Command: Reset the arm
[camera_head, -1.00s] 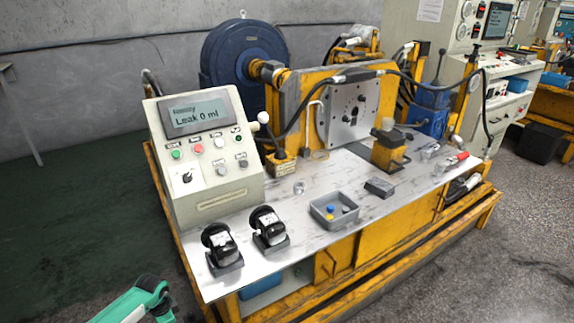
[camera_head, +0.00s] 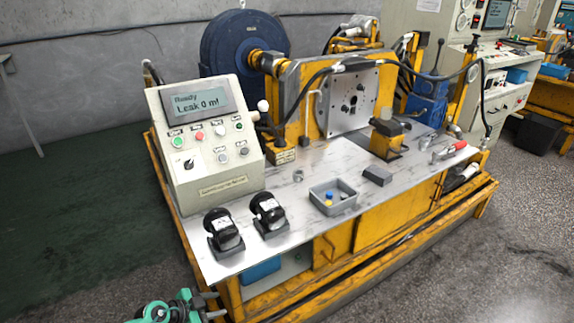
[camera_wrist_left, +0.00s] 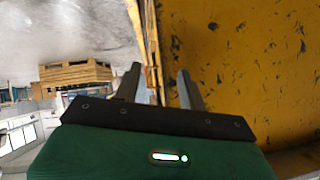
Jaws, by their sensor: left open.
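My left gripper (camera_wrist_left: 160,85) is open and empty in the left wrist view, its two grey fingers apart in front of a scratched yellow panel (camera_wrist_left: 235,50). In the head view, part of my green left arm and gripper (camera_head: 205,303) shows at the bottom left edge, low in front of the yellow-framed test bench (camera_head: 345,237). It is apart from the things on the bench top. My right gripper does not show.
On the bench stand a control box (camera_head: 205,145) reading "Leak 0 ml", two black devices (camera_head: 223,232) (camera_head: 268,214), a grey tray (camera_head: 334,197) with small parts, and a yellow fixture (camera_head: 387,138). Dark floor (camera_head: 75,215) lies clear at the left.

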